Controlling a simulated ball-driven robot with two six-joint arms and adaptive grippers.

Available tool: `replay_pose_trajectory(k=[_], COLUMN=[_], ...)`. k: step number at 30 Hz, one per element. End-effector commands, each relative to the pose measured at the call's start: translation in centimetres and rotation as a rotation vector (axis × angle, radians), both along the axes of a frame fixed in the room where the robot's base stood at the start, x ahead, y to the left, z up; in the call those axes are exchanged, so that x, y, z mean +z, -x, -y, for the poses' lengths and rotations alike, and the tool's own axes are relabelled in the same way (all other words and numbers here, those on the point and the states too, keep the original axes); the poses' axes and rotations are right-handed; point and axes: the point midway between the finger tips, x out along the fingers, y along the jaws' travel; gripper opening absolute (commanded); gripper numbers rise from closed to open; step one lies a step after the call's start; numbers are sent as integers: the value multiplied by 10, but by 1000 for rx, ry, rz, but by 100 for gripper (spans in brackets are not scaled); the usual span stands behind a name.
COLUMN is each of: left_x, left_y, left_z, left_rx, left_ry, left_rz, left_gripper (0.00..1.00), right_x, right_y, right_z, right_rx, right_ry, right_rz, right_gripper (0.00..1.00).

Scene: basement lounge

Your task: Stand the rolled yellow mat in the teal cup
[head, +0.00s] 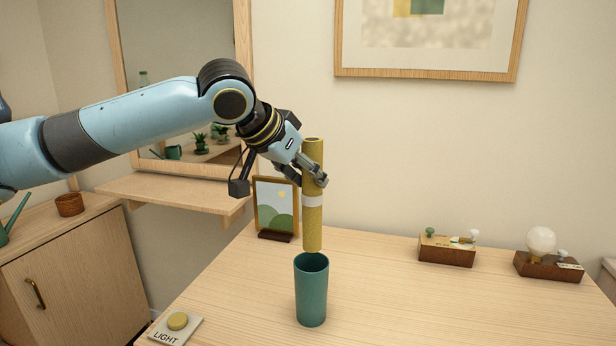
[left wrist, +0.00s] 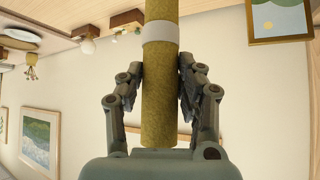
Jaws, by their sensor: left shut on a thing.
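The rolled yellow mat (head: 313,225) is upright, with a pale band around its middle. My left gripper (head: 316,176) is shut on it just above the band. In the left wrist view the mat (left wrist: 160,85) runs between the two fingers of the gripper (left wrist: 160,90). The teal cup (head: 311,295) stands upright on the table, its open mouth facing up. In the head view the mat's lower end shows just above the cup's rim, near its middle. I cannot tell whether it lines up in depth. My right gripper is not in view.
The wooden table (head: 400,305) is clear right of the cup. A framed picture (head: 276,207) stands behind the mat. A wooden block with knobs (head: 447,250) and a bulb on a base (head: 541,243) are at the back right. A light switch (head: 177,322) is at the front left.

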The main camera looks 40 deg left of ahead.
Motion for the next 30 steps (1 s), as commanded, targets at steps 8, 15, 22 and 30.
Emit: replay_pose_trajectory(k=[8, 15, 22, 30], left_x=[-23, -45, -64, -89], left_y=[0, 0, 0, 0], left_z=[0, 0, 0, 0], left_rx=[1, 1, 0, 1], left_ry=[2, 1, 3, 3], left_rz=[-1, -2, -1, -2], left_gripper=[2, 2, 2, 2], right_x=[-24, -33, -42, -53], right_y=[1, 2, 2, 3], right_z=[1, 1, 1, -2], right_rx=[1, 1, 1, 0], right_ry=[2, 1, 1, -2], right_rz=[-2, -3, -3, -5], right_gripper=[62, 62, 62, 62])
